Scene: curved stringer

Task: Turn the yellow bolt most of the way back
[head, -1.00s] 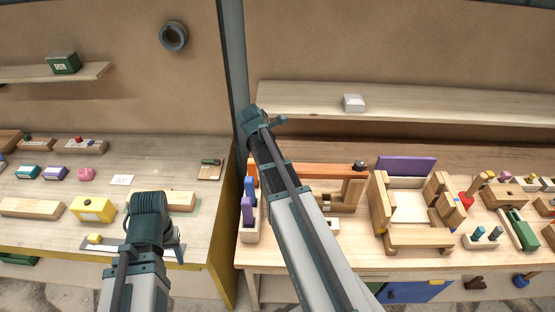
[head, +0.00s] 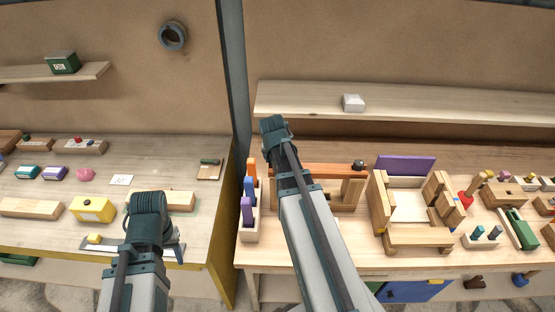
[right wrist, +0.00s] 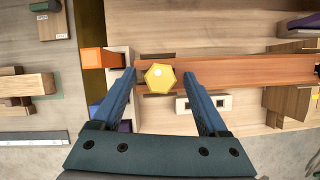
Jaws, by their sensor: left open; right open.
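The yellow bolt (right wrist: 160,77) has a faceted head and sits at the left end of an orange beam (right wrist: 255,68) in the right wrist view. My right gripper (right wrist: 160,75) is open, with one finger on each side of the bolt head and a visible gap on both sides. In the head view the beam (head: 330,171) runs along the right bench, and my right wrist hides the bolt and the right fingers. My left gripper (head: 147,225) is over the left bench, pointing down; its fingers are mostly hidden by the wrist.
A pale box (head: 249,222) with orange, blue and purple pegs stands left of the beam. A wooden frame (head: 418,238) with a purple panel (head: 406,164) stands to its right. A yellow box (head: 92,209) is beside my left arm. A shelf (head: 430,108) hangs behind.

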